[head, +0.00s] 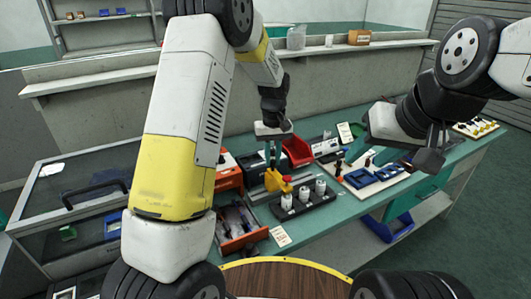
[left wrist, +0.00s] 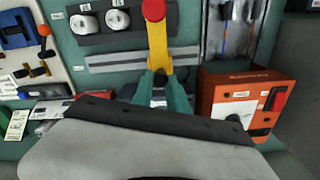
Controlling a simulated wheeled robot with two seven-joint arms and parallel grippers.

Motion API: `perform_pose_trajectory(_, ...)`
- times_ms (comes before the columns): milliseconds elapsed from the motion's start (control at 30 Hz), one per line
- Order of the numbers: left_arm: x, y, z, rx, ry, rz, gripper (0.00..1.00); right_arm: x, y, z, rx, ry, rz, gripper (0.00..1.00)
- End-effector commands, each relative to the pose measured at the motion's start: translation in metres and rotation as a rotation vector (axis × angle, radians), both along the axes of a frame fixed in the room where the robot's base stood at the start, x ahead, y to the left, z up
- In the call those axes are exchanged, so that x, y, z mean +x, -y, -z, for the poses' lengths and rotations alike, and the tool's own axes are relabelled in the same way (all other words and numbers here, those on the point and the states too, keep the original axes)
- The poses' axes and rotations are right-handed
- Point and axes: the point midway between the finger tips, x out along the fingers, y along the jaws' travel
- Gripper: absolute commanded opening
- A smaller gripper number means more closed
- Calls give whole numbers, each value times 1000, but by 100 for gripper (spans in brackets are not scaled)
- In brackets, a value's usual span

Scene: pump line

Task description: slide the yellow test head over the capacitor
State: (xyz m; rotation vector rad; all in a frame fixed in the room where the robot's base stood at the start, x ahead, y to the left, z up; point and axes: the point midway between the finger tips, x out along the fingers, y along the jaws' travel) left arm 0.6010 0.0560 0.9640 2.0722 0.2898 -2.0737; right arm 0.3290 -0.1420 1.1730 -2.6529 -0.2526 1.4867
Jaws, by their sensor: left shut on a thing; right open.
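The yellow test head (head: 275,181) with its red knob is held between the teal fingers of my left gripper (head: 273,158), which is shut on it. In the left wrist view the yellow test head (left wrist: 158,45) points away from the fingers of my left gripper (left wrist: 161,92). White capacitors (head: 303,195) stand upright in a dark rack (head: 325,203) just right of the head. Two capacitors (left wrist: 117,20) show in the left wrist view, left of the head and apart from it. My right gripper (head: 430,157) is open and empty at the right, away from the rack.
An orange instrument (left wrist: 245,105) stands beside my left gripper. An orange tray (head: 243,241) with tools lies nearer. A red bin (head: 298,151) is behind the rack. A white board (head: 372,184) with blue parts lies to the right. A small card (head: 281,236) lies at the front edge.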

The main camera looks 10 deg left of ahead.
Motion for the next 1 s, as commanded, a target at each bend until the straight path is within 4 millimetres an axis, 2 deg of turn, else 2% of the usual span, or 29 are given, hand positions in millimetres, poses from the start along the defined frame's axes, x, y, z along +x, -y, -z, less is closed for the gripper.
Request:
perform_pose_trajectory(333,4,4,-1,-1,3,-2,0,0,0,0,0,0,0,45)
perform_pose_trajectory(367,4,4,-1,-1,3,-2,25,0,0,0,0,0,0,45)
perform_pose_trajectory(433,4,4,-1,0,3,-2,38,0,0,0,0,0,0,45)
perform_pose_trajectory(467,4,4,-1,0,2,-2,41,0,0,0,0,0,0,45)
perform_pose_trajectory(767,3,4,-1,-1,1,-2,41,0,0,0,0,0,0,45)
perform_pose_trajectory(867,4,4,-9,-1,3,-1,41,0,0,0,0,0,0,45)
perform_pose_trajectory(1000,4,4,-31,-2,5,-1,41,0,0,0,0,0,0,45)
